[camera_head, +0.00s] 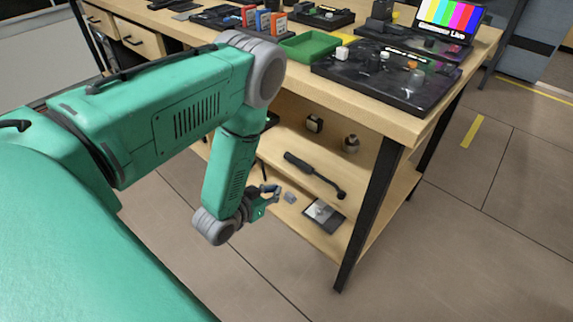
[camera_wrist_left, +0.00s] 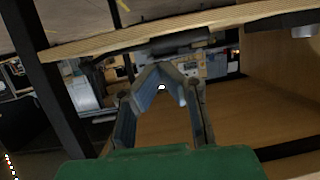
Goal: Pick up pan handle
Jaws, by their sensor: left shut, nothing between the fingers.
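The pan handle (camera_head: 314,174), a black bar with a thick grip at its upper left end and a round knob at its lower right, lies on the wooden shelf under the bench. My left gripper (camera_head: 275,190) is at the shelf's left side, below and left of the grip and apart from it. In the left wrist view its two fingers (camera_wrist_left: 161,78) meet at the tips, shut and empty. A dark long object (camera_wrist_left: 180,43) shows beyond them; I cannot tell whether it is the handle. My right gripper is not in view.
A flat dark plate (camera_head: 323,215) and a small grey piece (camera_head: 290,198) lie near the handle. Two small round items (camera_head: 351,144) (camera_head: 314,123) stand farther back. The benchtop (camera_head: 350,103) overhangs the shelf, and a black leg (camera_head: 366,215) stands at right.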

